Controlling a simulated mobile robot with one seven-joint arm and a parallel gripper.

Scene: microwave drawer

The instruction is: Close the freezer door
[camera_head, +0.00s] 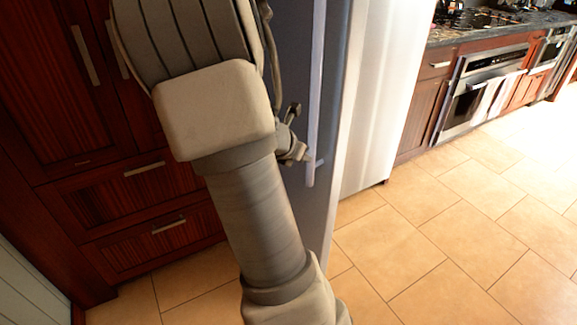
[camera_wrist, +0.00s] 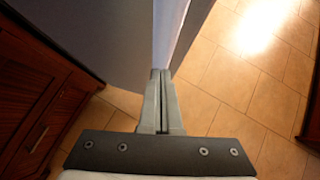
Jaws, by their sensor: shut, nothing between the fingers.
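The freezer door (camera_head: 334,120) is a tall blue-grey panel seen at a steep angle, with a long pale vertical handle (camera_head: 316,90). It stands behind my arm in the head view, which hides part of it. How far it is open is hard to tell. In the wrist view a blue-grey panel (camera_wrist: 100,35) and a pale vertical edge (camera_wrist: 166,30) stand ahead of my gripper (camera_wrist: 160,73). My gripper is shut and empty, its fingertips overlapping the foot of that edge in the picture. Whether they touch it is unclear. In the head view my arm mostly hides the gripper.
Dark red wooden cabinets and drawers (camera_head: 143,186) stand at the left. A silver panel (camera_head: 380,100) is to the right of the door. A counter with a stove and an oven (camera_head: 483,95) lies farther right. The tiled floor (camera_head: 470,220) is clear at the right.

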